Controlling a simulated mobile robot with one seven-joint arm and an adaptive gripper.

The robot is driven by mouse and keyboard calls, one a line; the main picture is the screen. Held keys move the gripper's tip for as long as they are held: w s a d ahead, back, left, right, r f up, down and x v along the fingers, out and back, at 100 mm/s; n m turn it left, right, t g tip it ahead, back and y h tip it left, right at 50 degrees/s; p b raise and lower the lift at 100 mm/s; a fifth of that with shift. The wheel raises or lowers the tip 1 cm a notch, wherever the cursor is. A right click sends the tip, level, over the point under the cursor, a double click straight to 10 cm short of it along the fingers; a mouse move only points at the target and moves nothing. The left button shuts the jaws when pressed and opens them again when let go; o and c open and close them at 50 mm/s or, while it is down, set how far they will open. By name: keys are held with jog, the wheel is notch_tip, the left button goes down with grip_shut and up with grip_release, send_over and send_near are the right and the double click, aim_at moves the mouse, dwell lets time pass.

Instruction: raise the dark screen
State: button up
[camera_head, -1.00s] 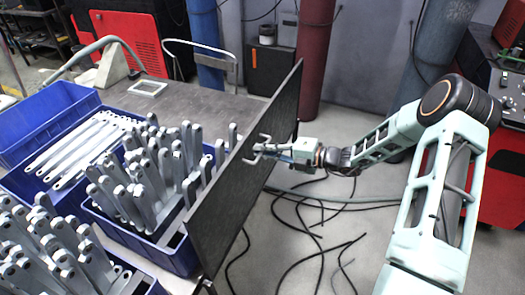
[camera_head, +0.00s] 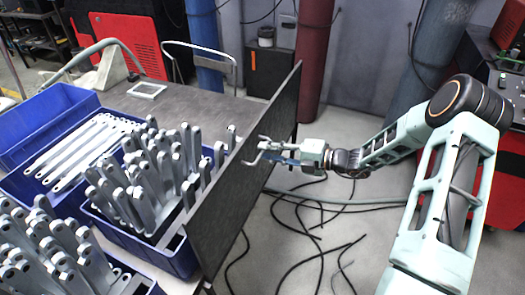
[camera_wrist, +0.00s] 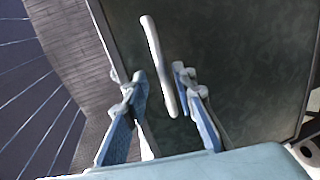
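The dark screen (camera_head: 225,190) is a tall flat panel standing upright along the right edge of the workbench, beside the blue bins. In the wrist view its dark face (camera_wrist: 235,50) fills most of the picture, with a pale bar handle (camera_wrist: 153,45) on it. My gripper (camera_head: 262,150) is in front of the screen's right-hand face. In the wrist view my gripper (camera_wrist: 158,75) is open, with one finger on each side of the handle and gaps between them. I cannot tell how deep the handle sits between the fingers.
Blue bins (camera_head: 180,262) with several upright grey brackets (camera_head: 160,180) stand close to the screen's left side. The workbench (camera_head: 205,105) is mostly clear behind them. Dark cables (camera_head: 300,225) lie on the floor right of the screen. A red cylinder (camera_head: 315,50) stands behind.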

jog(key=v, duration=0.9)
jog(key=shift+d, duration=0.3)
